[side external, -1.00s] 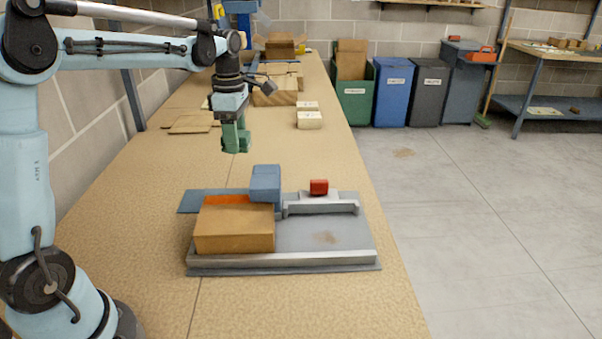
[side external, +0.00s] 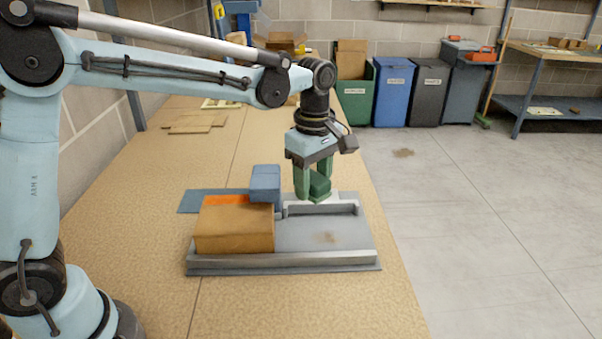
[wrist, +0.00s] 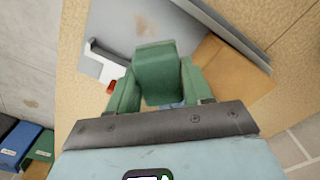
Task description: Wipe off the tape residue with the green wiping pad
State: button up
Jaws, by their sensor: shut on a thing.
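My gripper (side external: 313,188) is shut on the green wiping pad (side external: 320,188) and holds it above the back of the grey plate (side external: 345,232). In the wrist view the pad (wrist: 155,72) sits between the two green fingers. The tape residue (side external: 326,238) is a brown smudge on the plate's bare right part, nearer the camera than the pad and apart from it. The residue also shows in the wrist view (wrist: 146,24), beyond the pad.
A cardboard box (side external: 235,229) covers the plate's left part, with a blue block (side external: 265,183) behind it. A raised grey rail (side external: 270,259) runs along the near edge. A grey and white fixture (side external: 345,206) stands behind the residue, partly under my gripper. A red piece (wrist: 111,87) shows in the wrist view.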

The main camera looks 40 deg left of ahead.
aim_at(312, 197)
jog(key=shift+f, duration=5.7)
jog(key=shift+w+d+f, duration=0.1)
jog(key=shift+w+f, duration=0.05)
jog(key=shift+f, duration=0.25)
jog(key=shift+w+d, duration=2.7)
jog(key=shift+c, duration=0.4)
jog(key=shift+s+a, duration=2.9)
jog(key=shift+a, duration=0.05)
jog(key=shift+d+r, duration=0.1)
jog(key=shift+r, duration=3.95)
jog(key=shift+w+f, duration=0.1)
jog(key=shift+f, duration=0.1)
